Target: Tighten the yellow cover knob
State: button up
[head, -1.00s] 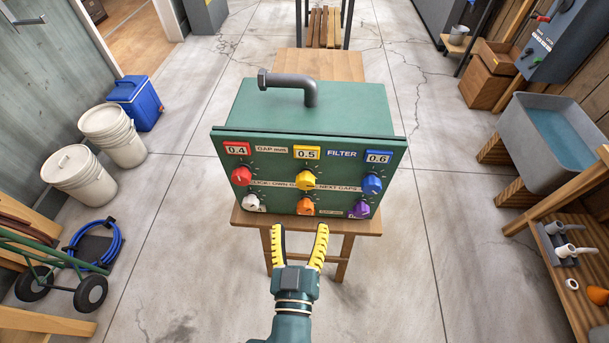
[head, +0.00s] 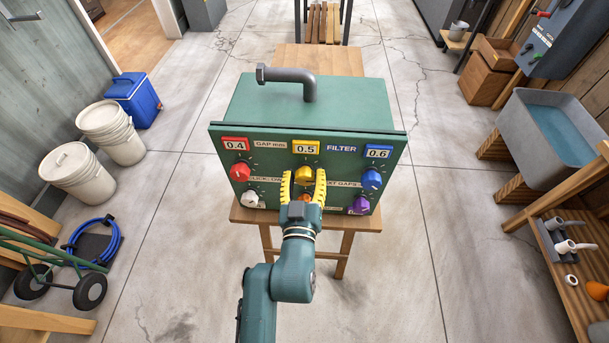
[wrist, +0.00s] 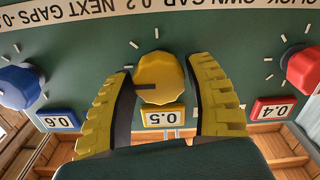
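The yellow cover knob (head: 304,175) sits in the upper middle of the green panel, under the yellow 0.5 label (head: 306,147). My gripper (head: 304,176) is at the panel with its yellow fingers open, one on each side of the knob. In the wrist view the knob (wrist: 160,77) lies between the fingertips, with a visible gap on at least the right side. A dark pointer mark shows on its left part. The label (wrist: 163,116) is near the gripper's palm. Whether the left finger touches the knob is hard to tell.
A red knob (head: 240,171) is to the left and a blue knob (head: 371,179) to the right. White (head: 250,198) and purple (head: 359,204) knobs sit lower, and an orange one is mostly hidden behind my gripper. The green box (head: 345,100) stands on a wooden table (head: 350,222).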

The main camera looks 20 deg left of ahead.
jog(key=c, duration=0.8)
jog(key=shift+o, duration=0.2)
jog(key=shift+m+b, duration=0.3)
jog(key=shift+m, duration=0.2)
jog(key=shift+d+f+m+b, duration=0.1)
jog(key=shift+m+b, duration=0.45)
jog(key=shift+m, duration=0.55)
jog(key=shift+m+b, duration=0.9)
jog(key=shift+m, duration=1.9)
jog(key=o, duration=1.2)
